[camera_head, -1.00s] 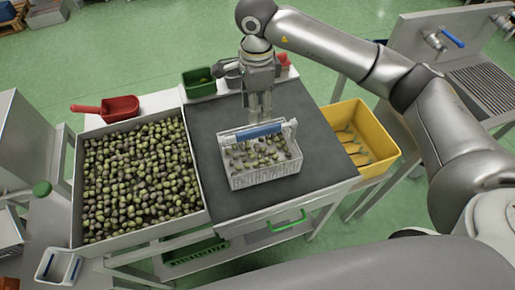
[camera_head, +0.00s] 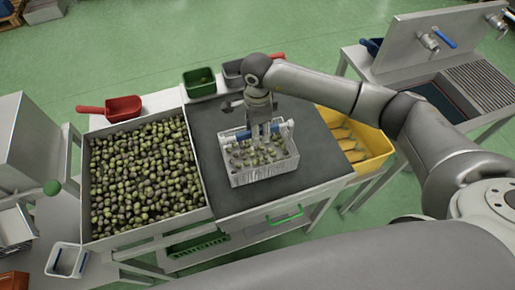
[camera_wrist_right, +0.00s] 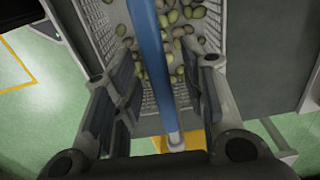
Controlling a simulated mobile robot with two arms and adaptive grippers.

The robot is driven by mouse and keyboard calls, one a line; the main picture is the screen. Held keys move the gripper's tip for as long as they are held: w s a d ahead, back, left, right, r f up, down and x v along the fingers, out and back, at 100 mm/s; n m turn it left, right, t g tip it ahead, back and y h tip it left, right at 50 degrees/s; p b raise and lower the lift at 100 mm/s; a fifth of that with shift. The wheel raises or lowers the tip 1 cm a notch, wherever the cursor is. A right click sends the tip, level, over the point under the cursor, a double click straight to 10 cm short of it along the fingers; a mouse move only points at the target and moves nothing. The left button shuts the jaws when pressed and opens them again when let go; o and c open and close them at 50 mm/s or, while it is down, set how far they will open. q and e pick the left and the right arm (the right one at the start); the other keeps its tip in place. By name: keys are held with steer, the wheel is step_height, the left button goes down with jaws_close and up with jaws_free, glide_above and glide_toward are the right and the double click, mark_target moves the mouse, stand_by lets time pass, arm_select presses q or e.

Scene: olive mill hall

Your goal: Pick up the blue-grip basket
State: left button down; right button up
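The white slatted basket (camera_head: 262,176) with olives in it stands on the dark mat of the table. Its blue grip (camera_head: 240,133) spans the top as a raised bar. My right gripper (camera_head: 264,138) is at the grip from above and hides part of it. In the right wrist view the blue grip (camera_wrist_right: 150,55) runs between the two fingers of my open right gripper (camera_wrist_right: 165,85), with gaps on both sides. Olives show below in the basket (camera_wrist_right: 108,30). My left gripper is not in view.
A large tray (camera_head: 150,237) of olives adjoins the mat (camera_head: 215,197) on the left. A red scoop (camera_head: 122,108), a green bin (camera_head: 199,82) and a grey bin (camera_head: 233,73) stand behind. A yellow crate (camera_head: 372,142) is close on the right.

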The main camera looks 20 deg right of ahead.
steer(key=shift+c, duration=0.5)
jaws_close()
steer(key=shift+w+r, duration=0.1)
steer(key=shift+r, duration=0.05)
